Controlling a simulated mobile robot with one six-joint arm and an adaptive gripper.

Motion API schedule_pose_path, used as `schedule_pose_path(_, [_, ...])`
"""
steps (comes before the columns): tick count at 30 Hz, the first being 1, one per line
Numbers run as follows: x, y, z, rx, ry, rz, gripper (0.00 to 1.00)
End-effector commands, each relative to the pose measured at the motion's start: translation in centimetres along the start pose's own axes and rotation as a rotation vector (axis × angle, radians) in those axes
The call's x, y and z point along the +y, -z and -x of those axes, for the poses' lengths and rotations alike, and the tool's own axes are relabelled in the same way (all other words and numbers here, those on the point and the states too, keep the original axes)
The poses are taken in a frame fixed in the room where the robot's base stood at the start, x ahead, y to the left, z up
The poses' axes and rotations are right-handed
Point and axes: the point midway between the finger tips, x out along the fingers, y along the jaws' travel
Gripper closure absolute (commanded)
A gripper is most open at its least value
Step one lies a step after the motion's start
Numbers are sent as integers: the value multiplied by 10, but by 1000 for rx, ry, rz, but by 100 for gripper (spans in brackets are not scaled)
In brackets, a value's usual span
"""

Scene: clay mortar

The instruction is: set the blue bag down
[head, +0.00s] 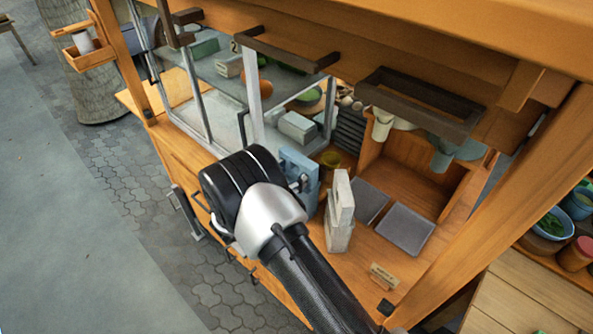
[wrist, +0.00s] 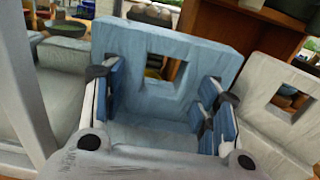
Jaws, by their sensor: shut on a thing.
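The blue bag (head: 299,162) has a square handle hole and is at the counter, left of a white bag. In the wrist view the blue bag (wrist: 140,62) fills the middle, with one finger on each side of it. My gripper (wrist: 163,98) is shut on it. In the head view my gripper (head: 300,184) is mostly hidden behind my own wrist, which also covers part of the bag. I cannot tell whether the bag's base touches the counter.
The white bag (head: 340,212) stands close on the right; it also shows in the wrist view (wrist: 268,98). Two flat grey pads (head: 405,229) lie right of it, bare. A small sign (head: 384,275) stands at the front edge. A glass case (head: 205,95) is to the left.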

Motion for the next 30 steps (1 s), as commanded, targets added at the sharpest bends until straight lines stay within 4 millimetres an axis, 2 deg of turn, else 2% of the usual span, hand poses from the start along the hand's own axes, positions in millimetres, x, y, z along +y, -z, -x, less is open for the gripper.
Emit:
schedule_pose_path(7, [0,4,0,-1,0,-1,69])
schedule_pose_path(8, [0,3,0,0,0,0,43])
schedule_pose_path(16, [0,3,0,0,0,0,25])
schedule_pose_path(29, [0,-3,0,0,0,0,25])
schedule_pose_path(30, [1,-2,7,0,-3,1,25])
